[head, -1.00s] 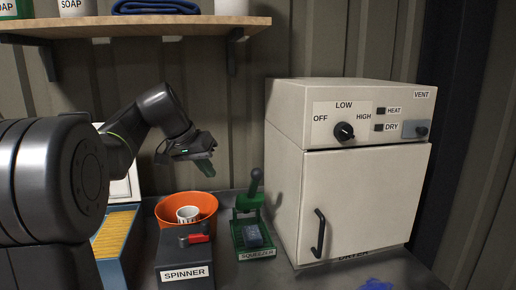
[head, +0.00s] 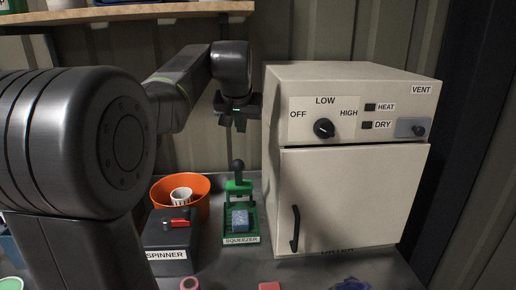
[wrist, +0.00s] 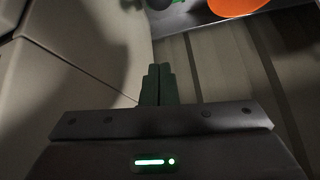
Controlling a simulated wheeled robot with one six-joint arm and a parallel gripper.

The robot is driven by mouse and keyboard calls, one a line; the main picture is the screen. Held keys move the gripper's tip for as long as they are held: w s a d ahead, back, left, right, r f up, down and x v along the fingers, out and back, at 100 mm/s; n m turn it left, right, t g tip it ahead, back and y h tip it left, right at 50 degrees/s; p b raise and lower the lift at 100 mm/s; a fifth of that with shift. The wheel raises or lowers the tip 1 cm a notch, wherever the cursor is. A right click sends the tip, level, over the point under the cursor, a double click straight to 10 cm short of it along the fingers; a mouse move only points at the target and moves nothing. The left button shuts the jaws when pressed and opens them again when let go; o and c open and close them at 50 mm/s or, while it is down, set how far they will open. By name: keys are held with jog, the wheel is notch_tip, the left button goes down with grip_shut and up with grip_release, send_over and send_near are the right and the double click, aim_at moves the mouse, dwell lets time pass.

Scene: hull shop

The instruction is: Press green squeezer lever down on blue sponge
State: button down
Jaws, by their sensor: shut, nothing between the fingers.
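The green squeezer (head: 228,232) stands on the bench between the spinner and the dryer, its lever (head: 238,172) raised and topped by a dark knob. The blue sponge (head: 240,219) lies in the squeezer's tray, below and in front of the lever. My gripper (head: 240,127) is above the squeezer, well clear of the lever, pointing down. In the wrist view its fingers (wrist: 158,85) are together with nothing between them. The squeezer is mostly out of the wrist view; a small green piece shows at its top edge.
The cream dryer (head: 345,205) stands close on the right of the squeezer. The spinner box (head: 170,240) with a red handle is on the left, an orange bowl (head: 160,190) with a cup behind it. A wooden shelf (head: 130,12) is above. Small items lie along the bench front.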

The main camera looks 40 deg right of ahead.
jog(key=f, duration=0.3)
jog(key=w+f+p, duration=0.1)
jog(key=f, duration=0.1)
jog(key=w+f+p, duration=0.1)
jog(key=f, duration=0.2)
jog(key=shift+d+f, duration=0.35)
jog(key=shift+s+a+f, duration=0.1)
jog(key=shift+a+f, duration=0.1)
jog(key=shift+f, duration=0.05)
jog(key=shift+s+a+f+b, duration=0.2)
jog(key=shift+s+f+b, duration=0.25)
jog(key=shift+b, duration=0.3)
jog(key=s+a+f+t+h+b, duration=0.2)
jog(key=s+f+b, duration=0.3)
jog(key=f+b, duration=0.5)
jog(key=s+a+f+t+h+b, duration=0.2)
jog(key=f+b, duration=0.8)
jog(key=b, duration=1.6)
jog(key=s+a+t, duration=0.2)
jog(key=s+a, duration=0.1)
jog(key=s, duration=0.1)
jog(key=shift+f, duration=0.25)
